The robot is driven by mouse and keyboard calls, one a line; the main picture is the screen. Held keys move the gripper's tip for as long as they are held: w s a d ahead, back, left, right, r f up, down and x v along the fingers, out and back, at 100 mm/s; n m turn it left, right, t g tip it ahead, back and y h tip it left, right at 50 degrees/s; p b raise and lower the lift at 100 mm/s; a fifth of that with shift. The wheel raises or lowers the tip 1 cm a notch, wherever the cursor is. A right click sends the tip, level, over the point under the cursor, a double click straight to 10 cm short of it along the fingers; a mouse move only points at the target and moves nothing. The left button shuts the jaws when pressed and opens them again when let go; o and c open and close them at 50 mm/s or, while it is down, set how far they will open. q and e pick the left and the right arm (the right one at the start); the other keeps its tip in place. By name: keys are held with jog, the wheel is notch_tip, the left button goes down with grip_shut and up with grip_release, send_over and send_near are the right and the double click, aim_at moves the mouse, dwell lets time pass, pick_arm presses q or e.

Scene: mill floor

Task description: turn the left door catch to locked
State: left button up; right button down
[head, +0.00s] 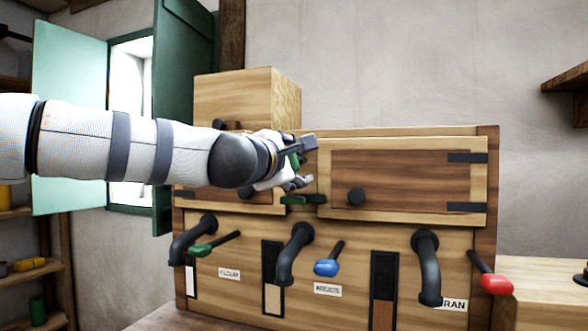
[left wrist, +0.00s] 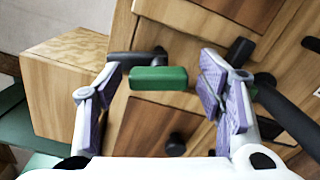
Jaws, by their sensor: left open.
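The wooden mill cabinet (head: 490,230) has a left door, mostly hidden by my left arm, and a right door (head: 400,175). My left gripper (head: 307,162) is open at the seam between the doors. A green catch handle (head: 296,160) stands roughly upright between its fingers; in the left wrist view the green block (left wrist: 158,78) sits in the gap between the fingertips (left wrist: 160,88), with no clear contact. A second green handle (head: 293,200) lies level just below the lower finger, its dark end to the right. My right gripper is not in view.
Dark bent spouts (head: 428,270) and levers with green (head: 201,250), blue (head: 326,267) and red (head: 495,284) grips stick out below the doors. The right door has a dark knob (head: 356,196). A wooden box (head: 235,95) stands on top. Green shutters (head: 70,110) stand at the left.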

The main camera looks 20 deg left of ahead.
pick_arm(q)
jog(key=shift+w+r, duration=0.1)
jog(key=shift+w, duration=0.2)
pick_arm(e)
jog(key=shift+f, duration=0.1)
pick_arm(q)
jog(key=c, duration=1.2)
jog(key=shift+o, duration=0.2)
jog(key=shift+n, duration=0.4)
jog(key=n, duration=0.3)
jog(key=n+b, duration=0.1)
jog(key=n, duration=0.1)
jog(key=shift+n, duration=0.4)
jog(key=n+b, duration=0.1)
jog(key=n, duration=0.3)
jog(key=shift+f, duration=0.2)
jog(key=shift+r+n+b, duration=0.1)
jog(key=shift+n+b, duration=0.65)
jog(key=shift+n, duration=0.85)
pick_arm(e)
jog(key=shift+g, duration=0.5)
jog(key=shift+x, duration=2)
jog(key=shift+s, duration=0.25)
